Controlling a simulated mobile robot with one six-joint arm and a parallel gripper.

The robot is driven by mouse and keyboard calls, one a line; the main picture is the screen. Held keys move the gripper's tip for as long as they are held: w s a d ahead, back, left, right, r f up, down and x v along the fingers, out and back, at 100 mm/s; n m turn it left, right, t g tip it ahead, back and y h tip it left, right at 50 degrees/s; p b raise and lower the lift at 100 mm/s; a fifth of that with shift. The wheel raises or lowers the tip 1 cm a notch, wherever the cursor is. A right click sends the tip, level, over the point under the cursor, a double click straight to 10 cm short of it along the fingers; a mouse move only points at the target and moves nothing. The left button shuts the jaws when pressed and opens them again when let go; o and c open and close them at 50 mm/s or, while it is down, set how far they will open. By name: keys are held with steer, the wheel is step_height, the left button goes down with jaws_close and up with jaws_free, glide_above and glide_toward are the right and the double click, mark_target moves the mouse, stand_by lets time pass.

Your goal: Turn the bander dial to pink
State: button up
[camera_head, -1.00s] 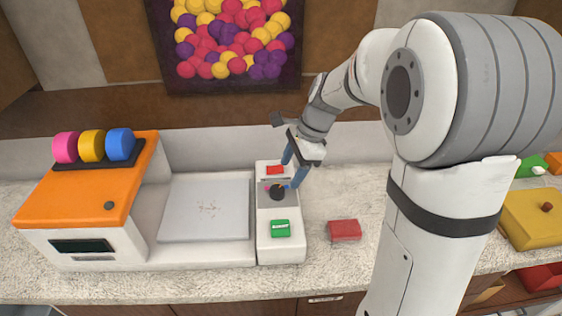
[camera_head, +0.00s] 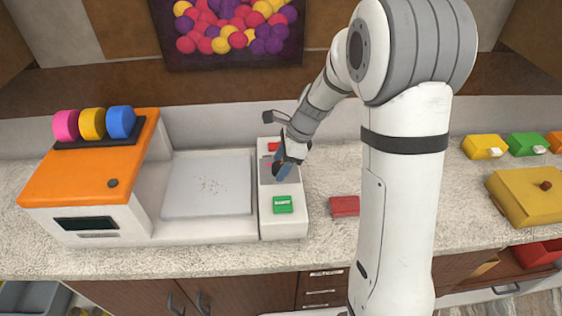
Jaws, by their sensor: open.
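The bander is a white machine with an orange housing (camera_head: 80,180) and a control strip (camera_head: 283,226) at its right end. The strip carries a red button (camera_head: 273,147) at the back and a green button (camera_head: 283,204) at the front. The dial sits on the grey panel (camera_head: 266,166) between them. My gripper (camera_head: 281,163) is open, its blue fingers low over this panel at the dial's place. The gripper hides the dial and most of its coloured marks, so where the dial points and whether the fingers touch it cannot be told.
Pink, yellow and blue rolls (camera_head: 92,124) stand on the orange housing. A pale square plate (camera_head: 208,184) lies left of the strip. A red block (camera_head: 345,206) lies to the right. Yellow and green boxes stand at the far right. Bare counter lies in front.

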steer(key=shift+c, duration=0.2)
steer(key=c, duration=0.9)
steer(key=shift+c, duration=0.2)
steer(key=n+g, duration=0.1)
steer(key=n, duration=0.3)
steer(key=shift+w+n+g, duration=0.15)
steer(key=shift+n+g, duration=0.25)
steer(key=n, duration=0.2)
steer(key=n+g+h, duration=0.1)
steer(key=n, duration=0.1)
steer(key=shift+w+a+g+p, duration=0.1)
steer(key=shift+a+g+p, duration=0.05)
steer(key=shift+g+p, duration=0.15)
steer(key=n+h, duration=0.1)
steer(key=n, duration=0.4)
steer(key=shift+a+g+h, duration=0.1)
steer(key=shift+g+h, duration=0.3)
steer(key=shift+a+n+h, duration=0.1)
steer(key=shift+n+h, duration=0.7)
steer(key=shift+n, duration=1.2)
